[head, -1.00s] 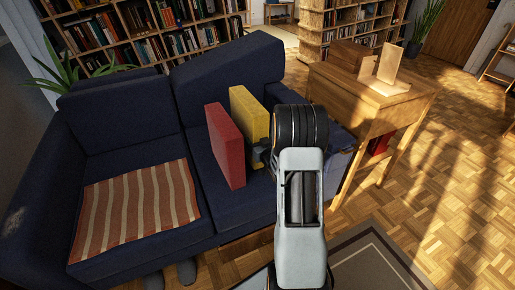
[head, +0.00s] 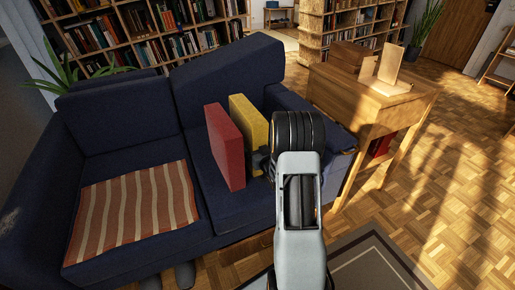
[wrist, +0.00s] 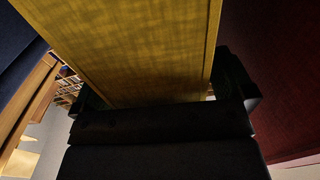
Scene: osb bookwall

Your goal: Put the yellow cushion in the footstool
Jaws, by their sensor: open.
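The yellow cushion (head: 250,121) stands upright on the right seat of the blue sofa, just behind the red cushion (head: 225,147). My gripper (head: 259,164) is at the near right edge of the yellow cushion, and my arm partly hides that area. In the wrist view my gripper (wrist: 170,95) is open, with one dark finger on each side of the yellow cushion (wrist: 140,50). The red cushion (wrist: 280,80) is close beside the right finger. I cannot make out a footstool in either view.
The blue sofa (head: 120,120) has a striped orange cloth (head: 130,215) on its left seat. A wooden side table (head: 370,100) with a box and a stand on it is right of the sofa. A grey rug (head: 370,262) lies in front. Open parquet is at the right.

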